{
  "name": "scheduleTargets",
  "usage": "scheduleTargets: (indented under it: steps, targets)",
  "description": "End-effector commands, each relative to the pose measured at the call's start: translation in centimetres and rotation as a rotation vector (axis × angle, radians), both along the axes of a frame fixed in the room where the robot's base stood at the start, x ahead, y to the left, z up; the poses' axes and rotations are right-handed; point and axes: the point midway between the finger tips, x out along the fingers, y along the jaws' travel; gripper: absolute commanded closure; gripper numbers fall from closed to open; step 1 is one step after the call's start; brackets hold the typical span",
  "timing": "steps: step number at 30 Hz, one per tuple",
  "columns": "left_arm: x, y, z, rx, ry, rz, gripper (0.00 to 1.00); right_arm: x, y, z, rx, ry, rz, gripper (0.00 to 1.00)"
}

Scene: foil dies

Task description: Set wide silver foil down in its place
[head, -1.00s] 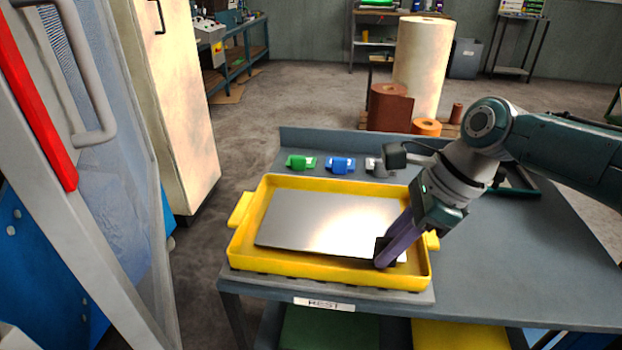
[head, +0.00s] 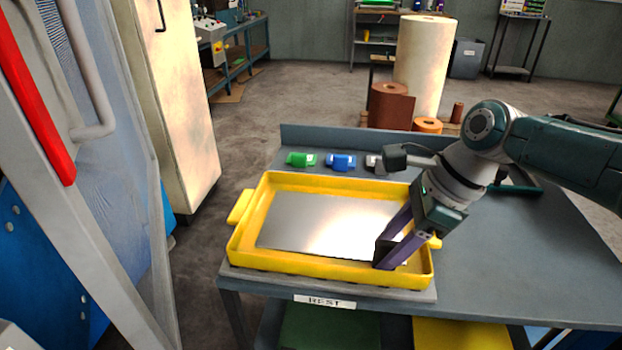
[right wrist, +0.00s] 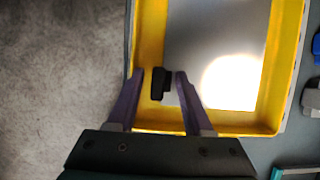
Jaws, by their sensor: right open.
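The wide silver foil (head: 320,224) is a flat shiny sheet lying in the yellow tray (head: 250,265) on the grey table. It also shows in the right wrist view (right wrist: 195,50), with a bright glare on it. My right gripper (head: 388,240) is open at the tray's near right corner, with its purple fingers over the foil's right end. In the right wrist view the open fingers (right wrist: 158,82) stand apart, and a small black block (right wrist: 161,83) shows between them. I cannot tell whether a finger touches the foil. My left gripper is not in view.
Green (head: 300,160), blue (head: 341,162) and grey (head: 375,163) small pieces sit behind the tray. A label reading "REST" (head: 324,301) is on the table's front edge. A cabinet (head: 185,110) stands at left.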

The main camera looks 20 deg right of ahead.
Motion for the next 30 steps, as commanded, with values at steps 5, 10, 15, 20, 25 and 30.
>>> scheduleTargets:
  steps: [5, 10, 15, 20, 25, 30]
  targets:
    - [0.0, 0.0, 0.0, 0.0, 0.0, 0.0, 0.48, -0.1, 0.0, -0.1, 0.0, 0.005, 0.001, 0.48]
    - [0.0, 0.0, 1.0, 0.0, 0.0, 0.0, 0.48, -0.4, -0.4, 1.4, 0.0, 0.003, 0.001, 0.48]
    - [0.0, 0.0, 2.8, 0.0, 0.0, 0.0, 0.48, -1.0, -1.6, 4.7, -0.002, 0.001, 0.001, 0.48]
    - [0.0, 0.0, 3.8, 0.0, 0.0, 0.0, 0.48, -1.7, -2.7, 7.3, -0.002, 0.0, 0.0, 0.48]
    - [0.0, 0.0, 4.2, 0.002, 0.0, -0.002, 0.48, -2.0, -3.3, 8.9, 0.0, -0.001, 0.0, 0.48]
    - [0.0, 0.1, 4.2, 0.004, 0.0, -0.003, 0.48, -2.4, -3.2, 9.0, -0.009, -0.003, 0.026, 0.48]
